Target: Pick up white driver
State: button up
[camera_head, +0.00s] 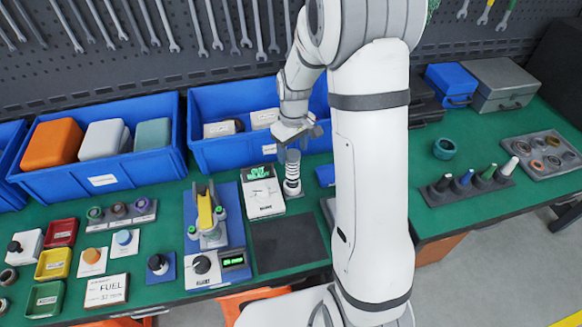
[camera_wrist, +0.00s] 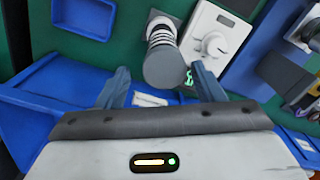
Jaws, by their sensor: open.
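The white driver (camera_head: 508,166) stands in a dark rack at the right of the green bench, the rightmost in a row with black, blue and green ones. It is not seen in the wrist view. My gripper (camera_head: 300,142) is far to its left, over the bench by the blue bins. In the wrist view, my gripper (camera_wrist: 160,80) is open, its two blue-grey fingers apart. A grey-topped cylinder with black and white bands (camera_wrist: 165,66) shows between them; contact cannot be told. It stands upright in the head view (camera_head: 292,172).
A white device with a green display (camera_head: 262,192) sits beside the banded cylinder. Blue bins (camera_head: 100,172) line the back. A tray of rings (camera_head: 543,152) lies right of the driver rack. A teal ring (camera_head: 445,148) lies behind the rack. A dark mat (camera_head: 290,243) is at the front.

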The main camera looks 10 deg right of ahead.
aim_at(292, 163)
jog(key=shift+s+a+f+p, duration=0.15)
jog(key=shift+f+p, duration=0.3)
jog(key=shift+f, duration=0.95)
jog(key=shift+s+f+p, duration=0.1)
jog(key=shift+f+p, duration=0.3)
jog(key=shift+f, duration=0.95)
jog(key=shift+c, duration=0.5)
jog(key=c, duration=1.1)
